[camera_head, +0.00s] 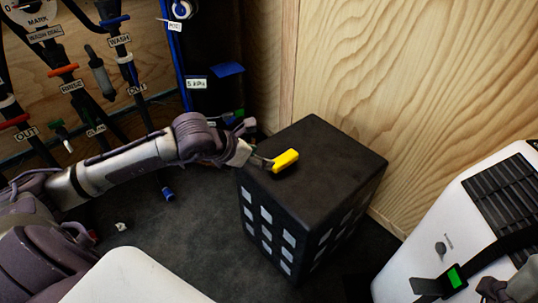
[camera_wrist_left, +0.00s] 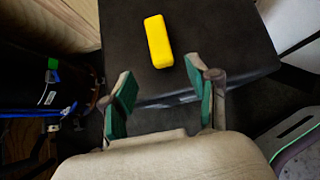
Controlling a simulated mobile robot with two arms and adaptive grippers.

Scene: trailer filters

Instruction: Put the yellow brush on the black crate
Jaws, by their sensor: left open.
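The yellow brush (camera_head: 286,160) lies on top of the black crate (camera_head: 330,150), near its back left edge. In the left wrist view the brush (camera_wrist_left: 158,41) lies on the crate's dark top (camera_wrist_left: 215,30), just beyond the fingertips and apart from them. My left gripper (camera_head: 262,161) is at the crate's left edge, close to the brush. In the left wrist view the left gripper (camera_wrist_left: 160,82) is open, with nothing between its green-padded fingers. A purplish grey part at the lower right of the head view may be my right gripper; its fingers are not clear.
A white unit (camera_head: 410,262) with a black grille stands to the right of the crate. A plywood wall (camera_head: 400,80) is behind it. A panel with labelled hoses and valves (camera_head: 75,80) is at the left. Dark floor (camera_head: 215,235) lies in front of the crate.

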